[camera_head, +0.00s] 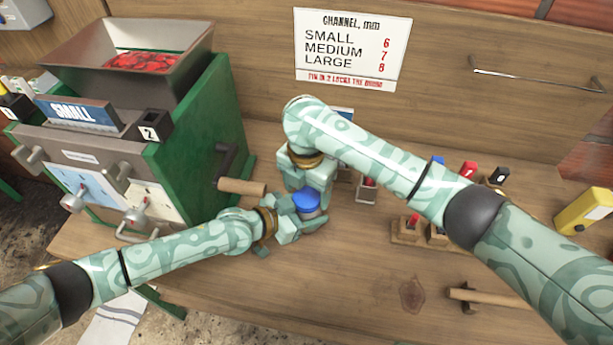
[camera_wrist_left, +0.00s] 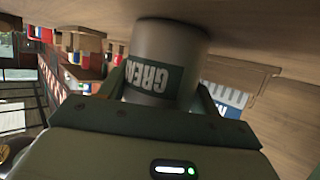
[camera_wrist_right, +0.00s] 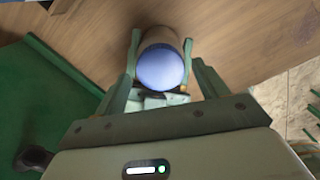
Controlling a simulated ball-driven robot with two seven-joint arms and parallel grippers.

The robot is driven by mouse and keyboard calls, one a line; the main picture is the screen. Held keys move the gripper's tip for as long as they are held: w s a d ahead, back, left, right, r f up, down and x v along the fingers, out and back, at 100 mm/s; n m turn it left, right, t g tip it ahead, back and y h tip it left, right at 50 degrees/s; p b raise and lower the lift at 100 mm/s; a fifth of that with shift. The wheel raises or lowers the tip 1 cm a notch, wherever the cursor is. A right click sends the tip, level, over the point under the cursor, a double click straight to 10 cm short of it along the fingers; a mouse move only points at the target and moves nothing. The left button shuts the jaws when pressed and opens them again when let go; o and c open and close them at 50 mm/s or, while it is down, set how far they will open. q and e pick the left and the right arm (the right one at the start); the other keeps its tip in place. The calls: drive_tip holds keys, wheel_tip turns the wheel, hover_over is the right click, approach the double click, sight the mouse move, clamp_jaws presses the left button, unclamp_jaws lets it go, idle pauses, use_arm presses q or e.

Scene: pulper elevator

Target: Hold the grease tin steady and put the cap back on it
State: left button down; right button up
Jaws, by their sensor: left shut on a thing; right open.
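The grease tin (camera_wrist_left: 165,42) is grey with a dark green label and stands on the table in the left wrist view, where its top end is hidden. My left gripper (camera_head: 298,224) is shut on the tin's sides. The blue cap (camera_head: 306,200) is on top of the tin, and it also shows as a round blue disc in the right wrist view (camera_wrist_right: 160,68). I cannot tell whether it is fully seated. My right gripper (camera_wrist_right: 161,85) is open, with its fingers on either side of the cap and apparently apart from it.
The green pulper (camera_head: 195,130) with a wooden-handled crank (camera_head: 241,187) stands close at the left. Small wooden blocks with coloured parts (camera_head: 408,228) and a hammer-like tool (camera_head: 490,300) lie at the right. A yellow box (camera_head: 584,211) is far right. The front table middle is clear.

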drive_tip(key=shift+f, duration=0.55)
drive_tip(key=c, duration=1)
drive_tip(key=m, duration=0.8)
drive_tip(key=o, duration=1.1)
drive_tip(key=shift+c, duration=0.2)
drive_tip(key=shift+r, duration=2.25)
